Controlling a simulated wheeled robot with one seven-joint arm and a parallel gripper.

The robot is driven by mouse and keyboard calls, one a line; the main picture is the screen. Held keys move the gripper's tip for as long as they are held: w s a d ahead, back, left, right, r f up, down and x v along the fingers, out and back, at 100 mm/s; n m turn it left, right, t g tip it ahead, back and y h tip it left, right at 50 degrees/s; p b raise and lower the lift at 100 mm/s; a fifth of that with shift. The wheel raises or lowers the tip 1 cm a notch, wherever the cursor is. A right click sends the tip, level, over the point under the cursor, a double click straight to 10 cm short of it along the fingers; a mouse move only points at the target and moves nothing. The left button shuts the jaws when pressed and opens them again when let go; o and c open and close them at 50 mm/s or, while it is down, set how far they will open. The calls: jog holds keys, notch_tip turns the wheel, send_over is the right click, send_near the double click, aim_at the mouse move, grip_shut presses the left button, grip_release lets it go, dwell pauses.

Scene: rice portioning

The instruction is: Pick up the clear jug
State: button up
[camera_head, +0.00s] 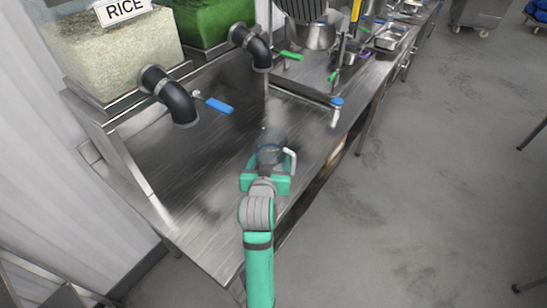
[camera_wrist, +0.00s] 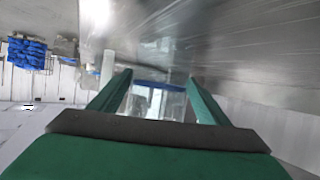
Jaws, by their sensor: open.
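The clear jug (camera_head: 269,155) stands on the steel counter near its front edge, with a pale handle on its right side. It is see-through, so its outline is faint. My green gripper (camera_head: 266,172) is open right at the jug, on the near side. In the wrist view, the jug (camera_wrist: 160,103) shows between the two spread fingers of my gripper (camera_wrist: 158,82), with a blue band across it. The pale handle is by the left finger. I cannot tell whether either finger touches the jug.
A rice bin (camera_head: 112,52) and a green-filled bin (camera_head: 205,18) stand behind the counter (camera_head: 185,190). A blue-topped tap (camera_head: 337,108) stands to the right. The counter's left part is clear.

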jog(key=shift+x, duration=1.35)
jog(key=shift+c, duration=0.7)
jog(key=c, duration=0.6)
